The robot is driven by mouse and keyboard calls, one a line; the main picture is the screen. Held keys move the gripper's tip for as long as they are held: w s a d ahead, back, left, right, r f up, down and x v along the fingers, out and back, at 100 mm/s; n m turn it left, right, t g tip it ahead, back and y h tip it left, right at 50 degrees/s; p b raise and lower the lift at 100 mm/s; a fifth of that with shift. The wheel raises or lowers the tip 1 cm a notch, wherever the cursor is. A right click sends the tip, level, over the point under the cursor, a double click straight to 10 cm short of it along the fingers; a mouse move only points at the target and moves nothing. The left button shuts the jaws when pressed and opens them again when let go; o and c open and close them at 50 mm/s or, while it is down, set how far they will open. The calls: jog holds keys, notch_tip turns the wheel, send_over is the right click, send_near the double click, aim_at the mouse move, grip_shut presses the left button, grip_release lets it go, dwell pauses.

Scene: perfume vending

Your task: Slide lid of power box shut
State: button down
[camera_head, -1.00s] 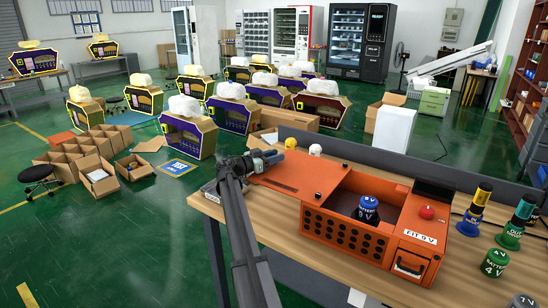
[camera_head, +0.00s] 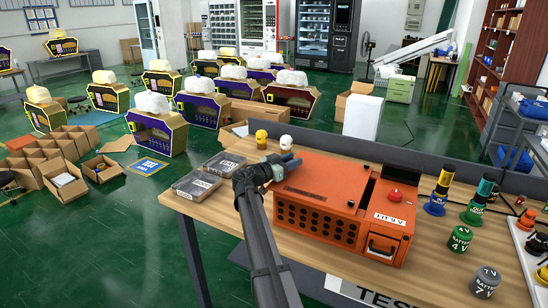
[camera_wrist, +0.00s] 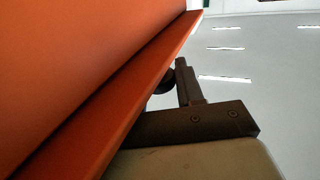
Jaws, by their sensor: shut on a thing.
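The orange power box (camera_head: 310,222) stands on the wooden table. Its flat orange lid (camera_head: 325,180) covers most of the top. A narrow dark gap (camera_head: 370,191) shows between the lid's right edge and the panel with the red button (camera_head: 395,195). My gripper (camera_head: 286,163) is at the lid's left end, shut on it; the head view shows the fingers only small. In the wrist view the orange lid (camera_wrist: 75,70) fills the left side, with a dark finger (camera_wrist: 187,85) beside its edge. The battery seen earlier inside the box is hidden.
Two clear-topped cases (camera_head: 196,184) lie left of my arm. Yellow (camera_head: 261,138) and white (camera_head: 285,142) small objects stand behind the box. Blue (camera_head: 435,205) and green (camera_head: 475,212) bottles and a 4V battery (camera_head: 460,240) stand to its right.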

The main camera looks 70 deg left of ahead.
jog(key=shift+w+d, duration=1)
jog(key=c, duration=0.9)
grip_release()
jog(key=shift+o, duration=0.2)
jog(key=shift+s, duration=0.2)
jog(key=v, duration=1.3)
jog(key=shift+s+d, duration=0.2)
